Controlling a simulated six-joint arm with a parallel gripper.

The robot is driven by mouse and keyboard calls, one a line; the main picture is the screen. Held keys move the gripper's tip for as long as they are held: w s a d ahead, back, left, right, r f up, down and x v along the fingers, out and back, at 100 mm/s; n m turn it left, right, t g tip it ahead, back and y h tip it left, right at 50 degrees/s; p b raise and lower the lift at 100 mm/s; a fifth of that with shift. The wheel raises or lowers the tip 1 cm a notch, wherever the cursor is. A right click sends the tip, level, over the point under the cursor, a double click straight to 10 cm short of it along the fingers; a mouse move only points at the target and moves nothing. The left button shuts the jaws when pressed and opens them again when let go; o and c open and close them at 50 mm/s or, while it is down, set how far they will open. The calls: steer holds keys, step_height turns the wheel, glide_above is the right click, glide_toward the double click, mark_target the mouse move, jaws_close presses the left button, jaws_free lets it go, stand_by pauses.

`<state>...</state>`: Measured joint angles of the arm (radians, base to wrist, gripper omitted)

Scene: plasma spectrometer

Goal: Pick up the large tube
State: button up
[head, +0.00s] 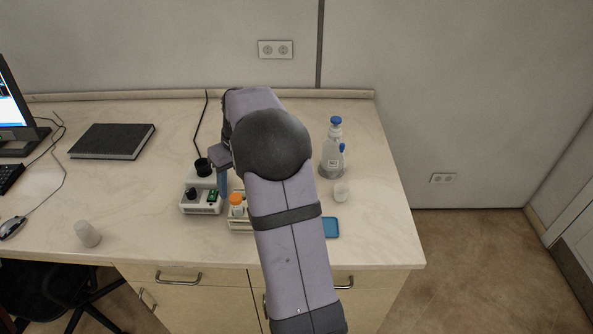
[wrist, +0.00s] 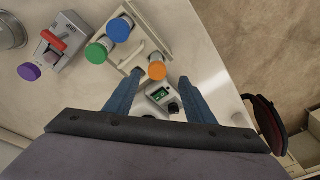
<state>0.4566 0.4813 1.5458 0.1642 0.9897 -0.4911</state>
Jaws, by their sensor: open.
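An orange-capped tube (head: 236,203) stands upright in a white rack (head: 240,227) beside my arm. In the wrist view its orange cap (wrist: 157,70) shows just beyond and between my fingertips, apart from them. A blue-capped tube (wrist: 119,30) and a green-capped tube (wrist: 97,53) are at the same rack in the wrist view. I cannot tell for certain which tube is the large one. My gripper (wrist: 160,76) is open and empty, its two blue fingers spread. In the head view my arm hides part of the rack and the other tubes.
A white mixer (head: 201,203) with a black cup stands left of the rack. A purple cap (wrist: 29,72) and red-topped device (wrist: 58,48) show in the wrist view.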

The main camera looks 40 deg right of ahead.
steer(key=shift+w+d+f+n+t+h+p, duration=0.1)
steer(key=shift+w+d+f+t+h+p, duration=0.2)
steer(key=shift+d, duration=4)
steer(key=shift+w+d+f+n+t+y+p, duration=0.15)
steer(key=shift+w+d+f+t, duration=0.3)
steer(key=shift+d, duration=3.9)
steer(key=shift+w+d+f+n+t+h+p, duration=0.1)
steer(key=shift+w+d+f+t+h+p, duration=0.25)
steer(key=shift+d, duration=3.95)
steer(key=shift+f, duration=0.25)
steer(key=shift+p+x, duration=1.5)
steer(key=shift+x, duration=0.75)
steer(key=shift+s, duration=0.1)
steer(key=shift+c, duration=0.5)
jaws_close()
